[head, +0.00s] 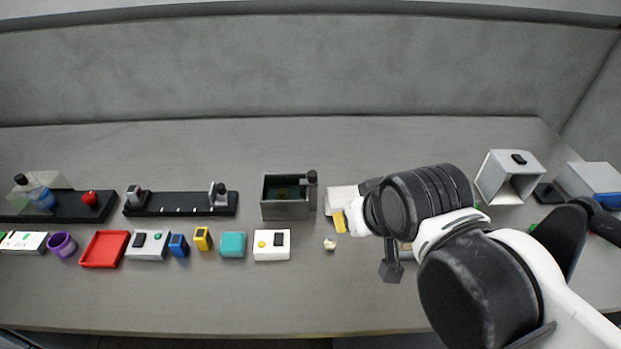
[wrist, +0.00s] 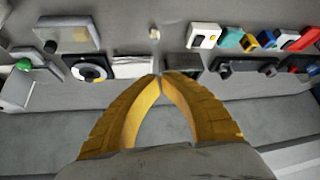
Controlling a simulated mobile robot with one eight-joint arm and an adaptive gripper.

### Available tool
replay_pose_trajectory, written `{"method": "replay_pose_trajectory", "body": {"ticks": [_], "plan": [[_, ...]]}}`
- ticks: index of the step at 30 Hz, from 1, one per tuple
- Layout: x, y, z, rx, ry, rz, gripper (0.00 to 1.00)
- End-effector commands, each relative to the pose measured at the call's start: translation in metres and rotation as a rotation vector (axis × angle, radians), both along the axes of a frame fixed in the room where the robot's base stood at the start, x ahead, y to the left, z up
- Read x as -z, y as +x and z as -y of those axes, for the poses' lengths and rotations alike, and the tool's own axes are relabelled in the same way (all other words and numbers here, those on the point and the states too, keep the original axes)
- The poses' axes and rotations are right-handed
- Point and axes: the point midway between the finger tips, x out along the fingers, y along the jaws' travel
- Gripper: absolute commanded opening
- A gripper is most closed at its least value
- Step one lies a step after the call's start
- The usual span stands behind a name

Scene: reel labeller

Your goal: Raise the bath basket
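The bath (head: 285,210) is a grey open-topped box left of my gripper in the head view. Its inside is dark with a greenish patch, and I cannot make out the basket's shape there. A black knob (head: 312,177) stands on a post at the bath's right side. My gripper (head: 340,222) is to the right of the bath and apart from it, with a yellow finger showing. In the wrist view my gripper's yellow fingers (wrist: 162,75) meet at the tips with nothing seen between them. The bath is not clear in the wrist view, perhaps partly behind a finger.
A white box (head: 271,246) with buttons, a teal block (head: 233,244) and a red tray (head: 104,249) line the front. A black rail (head: 180,204) lies left of the bath. A grey open housing (head: 510,178) stands at right. The table behind the bath is clear.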

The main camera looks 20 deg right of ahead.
Motion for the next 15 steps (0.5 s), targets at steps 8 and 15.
{"method": "replay_pose_trajectory", "body": {"ticks": [8,15], "plan": [[0.000,0.000,0.000,0.000,0.000,0.000,0.00],[-0.013,0.013,0.000,0.003,0.002,-0.032,0.46]]}}
